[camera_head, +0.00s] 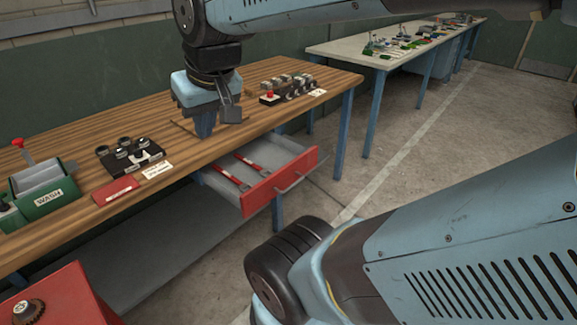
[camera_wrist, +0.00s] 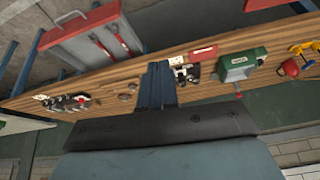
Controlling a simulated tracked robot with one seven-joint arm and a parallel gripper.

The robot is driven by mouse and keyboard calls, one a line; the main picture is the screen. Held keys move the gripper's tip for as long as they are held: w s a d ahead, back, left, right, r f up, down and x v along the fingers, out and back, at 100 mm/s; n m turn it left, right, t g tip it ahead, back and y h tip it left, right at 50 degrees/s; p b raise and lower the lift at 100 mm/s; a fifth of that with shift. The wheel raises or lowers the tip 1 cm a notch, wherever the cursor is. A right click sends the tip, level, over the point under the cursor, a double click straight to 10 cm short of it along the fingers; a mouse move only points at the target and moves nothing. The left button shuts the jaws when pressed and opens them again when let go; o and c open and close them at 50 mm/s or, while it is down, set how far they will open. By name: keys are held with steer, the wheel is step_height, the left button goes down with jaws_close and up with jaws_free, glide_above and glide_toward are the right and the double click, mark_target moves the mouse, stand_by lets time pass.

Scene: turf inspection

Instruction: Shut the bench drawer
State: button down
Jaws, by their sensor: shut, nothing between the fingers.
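The bench drawer (camera_head: 257,178) hangs open under the front edge of the wooden bench (camera_head: 185,122). It has a red front with a grey bar handle (camera_head: 297,174), and red-handled tools (camera_head: 247,165) lie inside. In the wrist view the open drawer (camera_wrist: 97,42) shows at the upper left, beyond the bench edge. My gripper (camera_head: 204,132) points down over the bench top, behind the drawer and a little to its left, apart from the handle. Its fingers are together and empty; they also show in the wrist view (camera_wrist: 158,75). Whether the fingertips touch the bench top, I cannot tell.
A green WASH box (camera_head: 45,190), black fixture (camera_head: 130,156) and red plate (camera_head: 115,190) sit left of my gripper on the bench. A block of dark parts (camera_head: 288,88) sits to its right. A pale bench (camera_head: 345,47) stands behind. Open floor (camera_head: 350,180) lies right of the drawer.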

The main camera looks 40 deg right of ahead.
steer(key=w+d+f+m+y, duration=0.5)
steer(key=w+d+f+m, duration=0.1)
steer(key=d+f+m, duration=0.4)
steer(key=w+d+f+m+y, duration=0.5)
steer(key=w+d+f+m, duration=0.15)
steer(key=d+f, duration=0.4)
steer(key=m+t+h, duration=0.9)
steer(key=m+t, duration=0.4)
steer(key=m, duration=0.5)
glide_toward(301, 168)
steer(key=w, duration=0.7)
steer(key=shift+f, duration=0.1)
